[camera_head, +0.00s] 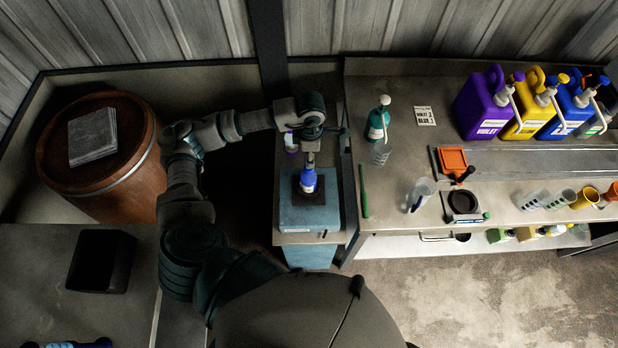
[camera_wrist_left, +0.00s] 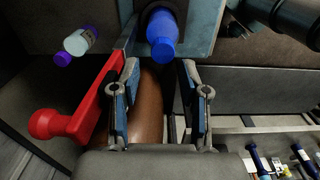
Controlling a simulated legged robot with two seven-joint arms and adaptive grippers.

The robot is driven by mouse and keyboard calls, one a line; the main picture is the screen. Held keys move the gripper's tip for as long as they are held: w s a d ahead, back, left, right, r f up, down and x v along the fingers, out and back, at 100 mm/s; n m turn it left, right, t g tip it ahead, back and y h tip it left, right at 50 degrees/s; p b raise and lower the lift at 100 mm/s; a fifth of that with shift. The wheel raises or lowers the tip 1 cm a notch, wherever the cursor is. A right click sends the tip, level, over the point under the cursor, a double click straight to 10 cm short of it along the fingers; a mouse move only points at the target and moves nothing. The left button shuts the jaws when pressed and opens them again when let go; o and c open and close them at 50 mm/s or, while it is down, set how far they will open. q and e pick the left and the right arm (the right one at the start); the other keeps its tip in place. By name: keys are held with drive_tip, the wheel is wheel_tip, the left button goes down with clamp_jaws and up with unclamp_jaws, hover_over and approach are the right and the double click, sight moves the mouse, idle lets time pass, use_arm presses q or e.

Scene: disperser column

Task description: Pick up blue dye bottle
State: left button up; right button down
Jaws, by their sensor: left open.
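The blue dye bottle (camera_head: 308,181) stands in a dark recess on the blue-grey disperser (camera_head: 300,217) in the head view. In the left wrist view the blue bottle (camera_wrist_left: 164,38) is at the top, just beyond the fingertips and roughly between their lines. My left gripper (camera_head: 310,160) is just behind the bottle in the head view. In the left wrist view the left gripper (camera_wrist_left: 160,72) has its two fingers apart with nothing between them. Contact with the bottle cannot be seen. My right gripper is not in view.
A white bottle with a purple cap (camera_wrist_left: 79,42) and a red lever (camera_wrist_left: 80,118) lie close to the left finger in the wrist view. Canisters, including a purple one (camera_head: 487,105), stand on the right bench (camera_head: 400,150). A wooden drum (camera_head: 135,165) stands at left.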

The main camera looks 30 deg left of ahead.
sight(309, 179)
use_arm(q)
wheel_tip(309, 179, down, 2)
drive_tip(key=f, duration=0.1)
drive_tip(key=f+p, duration=0.1)
drive_tip(key=f, duration=0.1)
drive_tip(key=f+p, duration=0.1)
drive_tip(key=f, duration=0.1)
drive_tip(key=shift+s+a, duration=0.15)
drive_tip(key=shift+s, duration=0.1)
drive_tip(key=shift+f, duration=0.2)
clamp_jaws()
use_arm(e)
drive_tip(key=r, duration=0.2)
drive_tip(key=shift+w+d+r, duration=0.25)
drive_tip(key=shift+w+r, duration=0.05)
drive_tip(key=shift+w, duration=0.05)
